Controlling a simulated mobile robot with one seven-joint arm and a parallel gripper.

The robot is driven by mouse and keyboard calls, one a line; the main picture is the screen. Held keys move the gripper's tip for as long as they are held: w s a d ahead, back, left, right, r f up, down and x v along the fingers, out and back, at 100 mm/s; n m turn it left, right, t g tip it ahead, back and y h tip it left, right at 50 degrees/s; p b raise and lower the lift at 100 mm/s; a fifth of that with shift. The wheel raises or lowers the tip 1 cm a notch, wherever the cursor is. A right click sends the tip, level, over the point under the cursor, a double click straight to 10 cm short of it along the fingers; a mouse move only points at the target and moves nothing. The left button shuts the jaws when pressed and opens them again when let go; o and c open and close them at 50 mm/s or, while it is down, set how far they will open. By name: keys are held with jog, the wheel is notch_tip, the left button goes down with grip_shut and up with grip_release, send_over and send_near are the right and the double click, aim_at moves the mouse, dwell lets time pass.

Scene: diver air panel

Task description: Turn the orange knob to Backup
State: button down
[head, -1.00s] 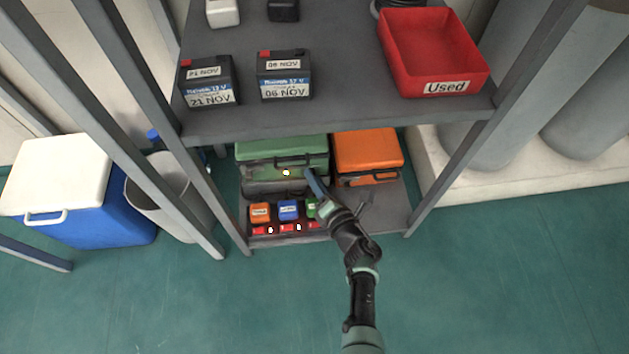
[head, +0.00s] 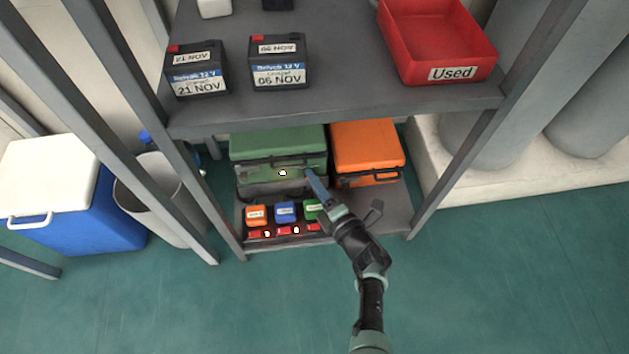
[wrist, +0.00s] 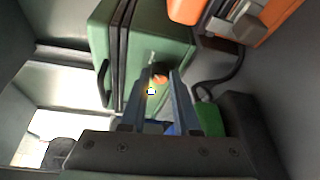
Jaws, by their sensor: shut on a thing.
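A green case (head: 285,145) stands on the lower shelf. In the wrist view its green face (wrist: 175,45) fills the upper middle. A small orange knob (wrist: 159,79) shows between my blue fingertips, against that face. My gripper (wrist: 159,76) is shut on it. In the head view my gripper (head: 308,172) reaches the right part of the case front and hides the knob. A short pale mark shows on the face just beyond the fingertips. Any lettering there is too small to read, so I cannot tell the knob's setting.
An orange case (head: 366,148) stands right of the green one. Orange (head: 256,215), blue (head: 286,211) and green (head: 312,208) blocks sit in front, with red pieces before them. The upper shelf (head: 345,105) overhangs, carrying batteries and a red tray (head: 440,45). Shelf posts stand either side.

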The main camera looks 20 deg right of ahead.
jog(key=c, duration=0.6)
grip_release()
jog(key=shift+c, duration=0.2)
